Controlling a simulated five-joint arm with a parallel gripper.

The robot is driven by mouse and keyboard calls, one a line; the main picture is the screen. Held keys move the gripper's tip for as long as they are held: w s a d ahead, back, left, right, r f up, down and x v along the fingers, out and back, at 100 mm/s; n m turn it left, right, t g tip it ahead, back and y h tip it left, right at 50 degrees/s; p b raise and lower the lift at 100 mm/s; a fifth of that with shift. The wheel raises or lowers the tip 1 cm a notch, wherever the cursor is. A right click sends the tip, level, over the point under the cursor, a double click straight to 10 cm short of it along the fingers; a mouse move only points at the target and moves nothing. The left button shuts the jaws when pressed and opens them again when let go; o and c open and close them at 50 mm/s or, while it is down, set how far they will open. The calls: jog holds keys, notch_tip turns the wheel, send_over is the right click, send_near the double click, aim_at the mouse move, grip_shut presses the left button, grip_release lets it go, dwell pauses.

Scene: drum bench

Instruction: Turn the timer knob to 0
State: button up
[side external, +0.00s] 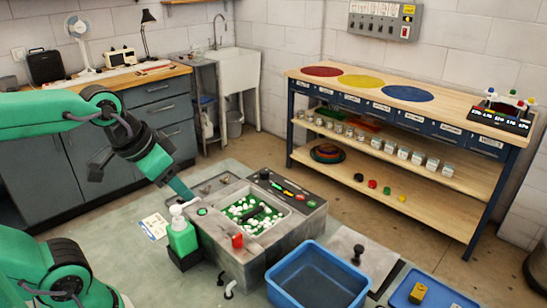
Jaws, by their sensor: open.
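A grey bench unit (250,262) stands in the middle, with a green-floored basin (262,212) holding many white pieces. A black round knob (264,174) sits at the left end of its back control strip; smaller knobs (205,189) stand on its back left rim. I cannot tell which is the timer knob, nor read any dial marks. My gripper (181,189) comes in from the left, pointing down and right. Its teal tip is above or beside the unit's back left corner, apart from the black knob. It is open, and I see nothing in it.
A green pump bottle (182,235) stands at the unit's left side, near my gripper. A red block-like part (237,240) is on its front rim. A blue bin (318,278) and a blue tray (452,296) are at front right. A shelved workbench (460,112) stands behind.

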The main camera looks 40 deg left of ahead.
jog(key=w+a+r+m+g, duration=0.1)
jog(key=w+r+m+g, duration=0.15)
jog(key=w+m, duration=0.4)
jog(key=m+g, duration=0.3)
jog(key=m, duration=0.8)
send_over(264, 171)
notch_tip(264, 171, down, 8)
jog(key=shift+f, duration=0.1)
jog(key=shift+f, duration=3.8)
jog(key=c, duration=1)
jog(key=shift+o, duration=0.2)
